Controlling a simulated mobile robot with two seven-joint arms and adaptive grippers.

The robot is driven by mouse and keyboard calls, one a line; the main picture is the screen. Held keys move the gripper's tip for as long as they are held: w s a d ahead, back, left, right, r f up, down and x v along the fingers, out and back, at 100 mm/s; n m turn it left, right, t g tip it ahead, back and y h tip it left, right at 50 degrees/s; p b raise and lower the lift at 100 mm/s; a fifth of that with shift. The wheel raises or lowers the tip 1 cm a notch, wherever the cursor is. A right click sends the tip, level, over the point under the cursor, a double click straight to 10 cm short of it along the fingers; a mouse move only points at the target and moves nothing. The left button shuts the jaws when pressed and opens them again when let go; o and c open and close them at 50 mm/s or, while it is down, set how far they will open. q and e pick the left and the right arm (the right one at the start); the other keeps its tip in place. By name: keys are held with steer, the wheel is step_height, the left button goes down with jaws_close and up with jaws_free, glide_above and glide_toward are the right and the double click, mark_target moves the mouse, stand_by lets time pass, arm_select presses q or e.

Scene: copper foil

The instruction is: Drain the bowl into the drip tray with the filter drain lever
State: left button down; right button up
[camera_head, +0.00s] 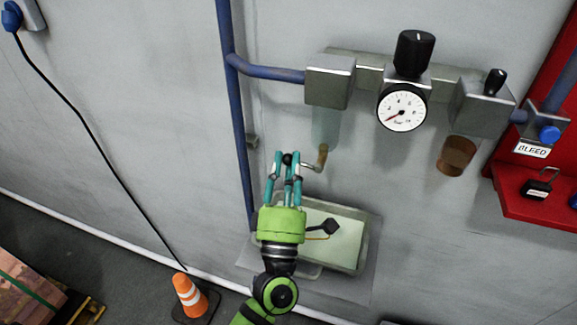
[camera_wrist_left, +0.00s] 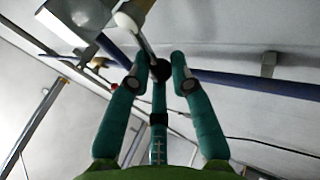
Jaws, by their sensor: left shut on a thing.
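The filter bowl (camera_head: 325,127) is a see-through cup under the left metal block, with a brass-coloured drain (camera_head: 322,156) at its bottom. The drain lever (camera_head: 311,166) is a thin metal rod running left from the drain to a black knob (camera_head: 287,158). My left gripper (camera_head: 285,161), green with teal fingers, is shut around the knob. The wrist view also shows the knob (camera_wrist_left: 160,70) between the fingertips, with the rod (camera_wrist_left: 145,42) leading up and left. The drip tray (camera_head: 362,235) is pale and shallow, below the bowl, partly hidden by my gripper. My right gripper is out of view.
A pressure gauge (camera_head: 402,107) and a brown bowl (camera_head: 457,156) hang to the right. A blue pipe (camera_head: 233,120) runs down the wall at left. A dark paddle-shaped thing (camera_head: 325,228) shows over the tray. An orange cone (camera_head: 188,295) stands on the floor at lower left.

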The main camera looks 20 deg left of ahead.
arm_select(q)
steer(key=shift+f+n+g+y, duration=0.15)
steer(key=shift+n+g+y, duration=0.05)
steer(key=shift+n+y, duration=0.4)
steer(key=shift+f+n+g+y, duration=0.2)
steer(key=shift+n+y, duration=0.2)
steer(key=shift+n, duration=0.3)
steer(key=c, duration=1.1)
jaws_free()
steer(key=v, duration=1.2)
